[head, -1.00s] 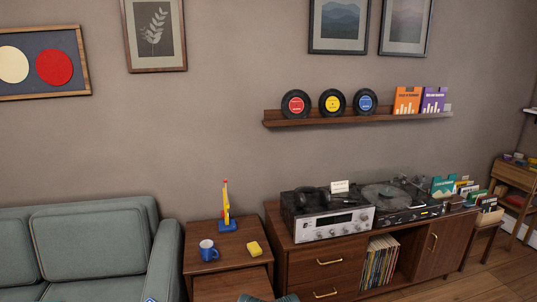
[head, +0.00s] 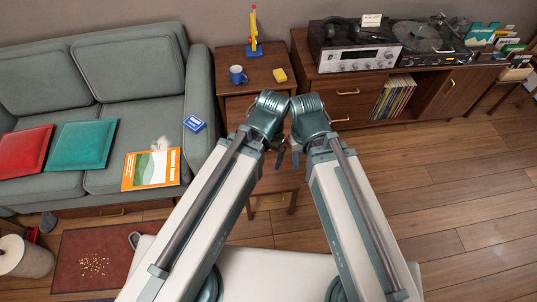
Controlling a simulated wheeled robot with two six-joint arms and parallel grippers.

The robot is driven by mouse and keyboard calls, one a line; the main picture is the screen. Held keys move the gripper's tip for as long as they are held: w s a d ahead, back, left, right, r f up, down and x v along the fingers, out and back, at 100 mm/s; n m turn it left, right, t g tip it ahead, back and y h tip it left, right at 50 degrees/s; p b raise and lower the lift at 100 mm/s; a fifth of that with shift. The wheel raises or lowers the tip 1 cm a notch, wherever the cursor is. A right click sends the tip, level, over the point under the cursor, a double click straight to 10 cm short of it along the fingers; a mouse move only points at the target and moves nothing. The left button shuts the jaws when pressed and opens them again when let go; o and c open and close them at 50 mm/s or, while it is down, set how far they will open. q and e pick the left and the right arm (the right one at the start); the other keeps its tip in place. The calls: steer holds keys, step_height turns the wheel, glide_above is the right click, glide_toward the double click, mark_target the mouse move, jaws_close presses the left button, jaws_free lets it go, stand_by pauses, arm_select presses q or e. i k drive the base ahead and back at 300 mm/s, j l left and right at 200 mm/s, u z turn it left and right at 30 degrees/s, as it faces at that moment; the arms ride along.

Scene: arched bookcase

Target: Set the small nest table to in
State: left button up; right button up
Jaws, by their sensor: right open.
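The small nest table (head: 238,108) is dark brown wood. Its top juts out toward me from under the larger side table (head: 228,60), and my arms hide much of it. A leg and a low part of it show below my wrists. My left gripper (head: 266,143) is over the small table, with its fingers mostly hidden, so I cannot tell its jaw state. My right gripper (head: 298,150) is close beside it at the table's right side, open, with nothing seen in it. I cannot tell whether either touches the table.
The green sofa (head: 150,75) is left, the wooden cabinet (head: 345,100) right. Wood floor (head: 450,190) is free at right.

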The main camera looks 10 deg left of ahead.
mark_target(272, 182)
steer(key=k+j, duration=0.3)
steer(key=j+z, duration=0.2)
steer(key=j, duration=0.75)
steer(key=i, duration=0.05)
